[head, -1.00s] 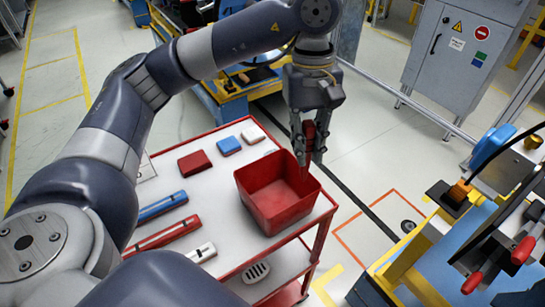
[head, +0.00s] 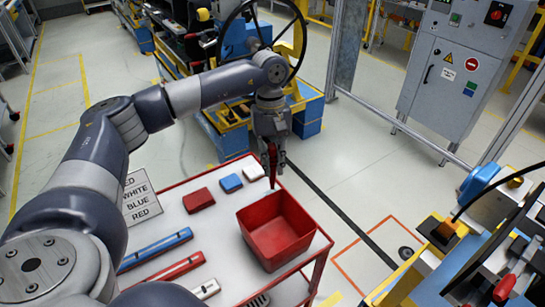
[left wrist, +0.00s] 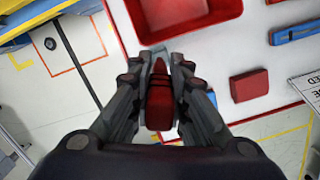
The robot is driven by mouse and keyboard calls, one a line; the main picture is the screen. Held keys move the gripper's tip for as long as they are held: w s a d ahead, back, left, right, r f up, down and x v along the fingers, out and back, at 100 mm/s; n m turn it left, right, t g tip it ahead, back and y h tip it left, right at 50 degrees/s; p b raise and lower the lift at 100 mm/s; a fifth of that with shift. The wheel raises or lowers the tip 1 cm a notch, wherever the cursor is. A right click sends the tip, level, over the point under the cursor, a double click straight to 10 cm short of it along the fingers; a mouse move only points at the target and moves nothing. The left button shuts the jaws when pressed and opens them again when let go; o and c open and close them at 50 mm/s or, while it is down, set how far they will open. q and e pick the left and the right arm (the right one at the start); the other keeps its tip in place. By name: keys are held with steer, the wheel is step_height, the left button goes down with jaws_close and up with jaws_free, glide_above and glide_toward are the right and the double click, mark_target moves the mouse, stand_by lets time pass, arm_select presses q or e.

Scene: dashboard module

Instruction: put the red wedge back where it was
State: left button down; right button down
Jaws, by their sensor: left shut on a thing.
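My left gripper (head: 271,158) is shut on the red wedge (head: 272,170) and holds it point down, beside the far rim of the red bin on the cart. In the left wrist view the wedge (left wrist: 159,97) sits between the two fingers of the gripper (left wrist: 160,85). I cannot tell its height above the cart top. My right gripper is not in view.
The white cart top (head: 180,220) carries the red bin (head: 275,232), a red block (head: 198,200), a blue block (head: 231,183) and a white block (head: 253,173). Blue (head: 155,250), red (head: 165,275) and white (head: 206,289) bars lie nearer.

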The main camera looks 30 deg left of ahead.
arm_select(q)
steer(key=shift+f, duration=0.2)
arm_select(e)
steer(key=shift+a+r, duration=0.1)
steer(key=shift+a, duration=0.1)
arm_select(q)
steer(key=shift+f+b, duration=0.6)
steer(key=shift+b, duration=0.05)
steer(key=c, duration=1.5)
jaws_free()
steer(key=shift+c, duration=0.2)
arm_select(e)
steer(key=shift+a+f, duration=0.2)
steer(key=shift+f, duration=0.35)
arm_select(q)
steer(key=shift+r, duration=0.1)
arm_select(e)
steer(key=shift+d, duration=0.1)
